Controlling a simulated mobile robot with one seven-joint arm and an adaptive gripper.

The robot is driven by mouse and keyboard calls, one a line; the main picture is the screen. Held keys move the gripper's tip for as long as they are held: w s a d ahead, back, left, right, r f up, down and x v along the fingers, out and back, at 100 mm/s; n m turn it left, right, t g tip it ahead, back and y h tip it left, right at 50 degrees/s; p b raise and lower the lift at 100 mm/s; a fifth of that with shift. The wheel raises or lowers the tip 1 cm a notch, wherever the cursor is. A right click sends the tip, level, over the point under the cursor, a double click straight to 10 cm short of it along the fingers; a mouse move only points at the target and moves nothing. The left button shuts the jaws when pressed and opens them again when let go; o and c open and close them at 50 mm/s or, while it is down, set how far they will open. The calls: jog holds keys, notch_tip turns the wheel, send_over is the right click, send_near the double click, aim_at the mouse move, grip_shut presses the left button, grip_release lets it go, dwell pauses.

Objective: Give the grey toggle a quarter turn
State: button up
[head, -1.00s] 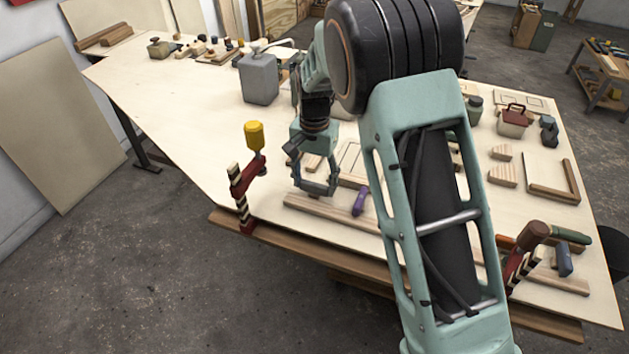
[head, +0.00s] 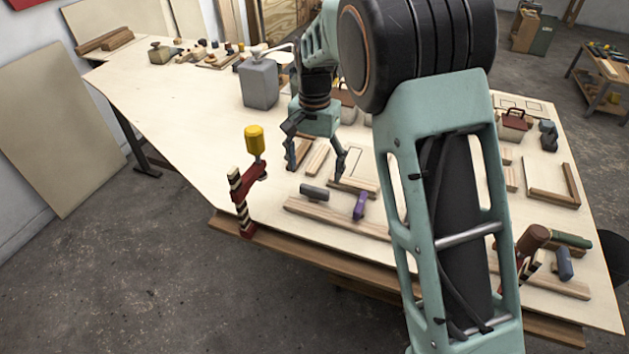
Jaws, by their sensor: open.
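The grey toggle (head: 314,193) sits on a wooden strip (head: 330,217) near the front edge of the table. Its bar lies roughly along the strip. A purple toggle (head: 360,205) to its right on the same strip stands across it. My gripper (head: 315,172) is open and empty, its two fingers spread wide, above and behind the grey toggle. The fingertips are apart from the toggle, and nothing hides its bar from the head camera.
A red clamp with a yellow handle (head: 254,140) stands at the table edge, left of the strip. A second clamp with a brown handle (head: 534,238) is at the right, near blue (head: 564,263) and green (head: 572,240) pieces. The left tabletop is mostly clear.

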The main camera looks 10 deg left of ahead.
aim_at(315, 188)
notch_tip(315, 188, up, 6)
jog(key=shift+f, duration=0.1)
dwell(0.5)
